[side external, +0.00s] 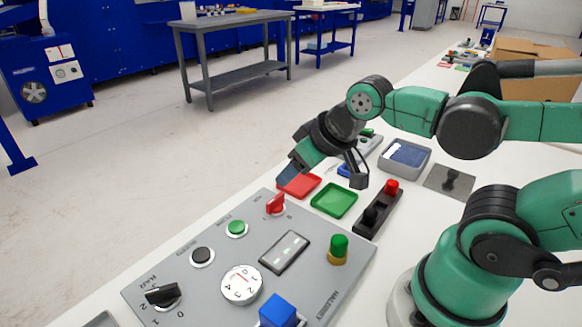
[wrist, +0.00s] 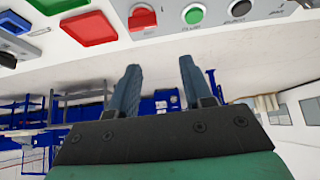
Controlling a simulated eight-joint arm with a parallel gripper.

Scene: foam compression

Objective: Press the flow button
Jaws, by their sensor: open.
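The grey control panel (side external: 215,300) lies on the white table at front left. A green push button (side external: 236,228) sits on its far edge with a small label that may read "FLOW"; a green button also shows in the wrist view (wrist: 193,14). A black push button (side external: 202,256) is nearer, to its left; it also shows in the wrist view (wrist: 239,8). My gripper (side external: 288,174) hangs above and beyond the panel's far right end, apart from the buttons. In the wrist view my gripper (wrist: 158,64) has its fingers apart with nothing between them.
The panel also carries a red switch (side external: 276,204), a white dial (side external: 241,285), a black knob (side external: 162,294), a blue block (side external: 279,311) and a green knob (side external: 338,248). Red (side external: 299,186) and green (side external: 334,201) trays and a black switch box (side external: 378,213) stand past its right end.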

